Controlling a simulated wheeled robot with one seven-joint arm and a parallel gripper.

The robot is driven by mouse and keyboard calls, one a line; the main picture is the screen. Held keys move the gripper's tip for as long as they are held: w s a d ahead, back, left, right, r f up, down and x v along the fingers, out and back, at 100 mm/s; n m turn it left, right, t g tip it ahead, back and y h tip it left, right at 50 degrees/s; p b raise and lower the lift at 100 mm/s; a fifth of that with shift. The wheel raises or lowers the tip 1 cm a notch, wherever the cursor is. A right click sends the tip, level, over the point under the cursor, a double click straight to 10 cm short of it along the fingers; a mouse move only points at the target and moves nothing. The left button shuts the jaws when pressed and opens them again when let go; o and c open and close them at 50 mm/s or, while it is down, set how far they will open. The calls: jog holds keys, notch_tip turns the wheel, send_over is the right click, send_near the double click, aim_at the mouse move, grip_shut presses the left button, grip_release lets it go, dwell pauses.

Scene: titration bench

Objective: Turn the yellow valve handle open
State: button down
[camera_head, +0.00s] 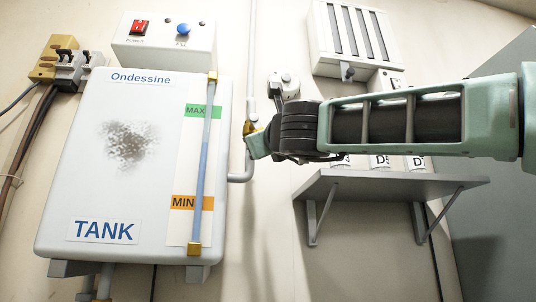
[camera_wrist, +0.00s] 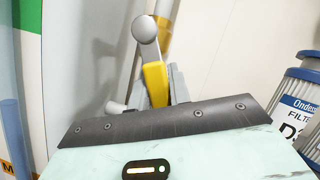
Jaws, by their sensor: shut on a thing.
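The yellow valve handle (camera_wrist: 155,82) shows in the wrist view between the grey fingers of my gripper (camera_wrist: 154,90), which is shut on it. A round grey knob sits at the handle's upper end, in front of a pipe with a yellow section. My gripper (camera_head: 257,140) reaches in from the right there and hides most of the valve. The exact angle of the handle is hard to tell.
A white tank (camera_head: 75,160) with a level tube stands left of my gripper. A grey shelf (camera_head: 400,185) with several labelled canisters is under my arm. A louvred box (camera_head: 322,40) and a control box with a red switch (camera_head: 139,27) are on the wall above.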

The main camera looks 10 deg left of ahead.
jog(key=shift+s+a+f+m+t+h+b, duration=0.15)
jog(key=shift+a+m+t+h+b, duration=0.25)
jog(key=shift+m, duration=0.6)
jog(key=shift+a+f+m+t+h+b, duration=0.15)
jog(key=shift+m+h+b, duration=0.35)
jog(key=shift+m, duration=0.5)
jog(key=shift+s+a+f+m+t+h+b, duration=0.15)
jog(key=shift+a+m+t+h+b, duration=0.25)
jog(key=shift+m, duration=0.6)
jog(key=shift+w+d, duration=0.1)
jog(key=shift+r, duration=0.1)
jog(key=c, duration=1.3)
grip_release()
jog(key=b+v, duration=0.9)
jog(key=v, duration=0.8)
jog(key=shift+s, duration=0.3)
jog(key=shift+r, duration=0.1)
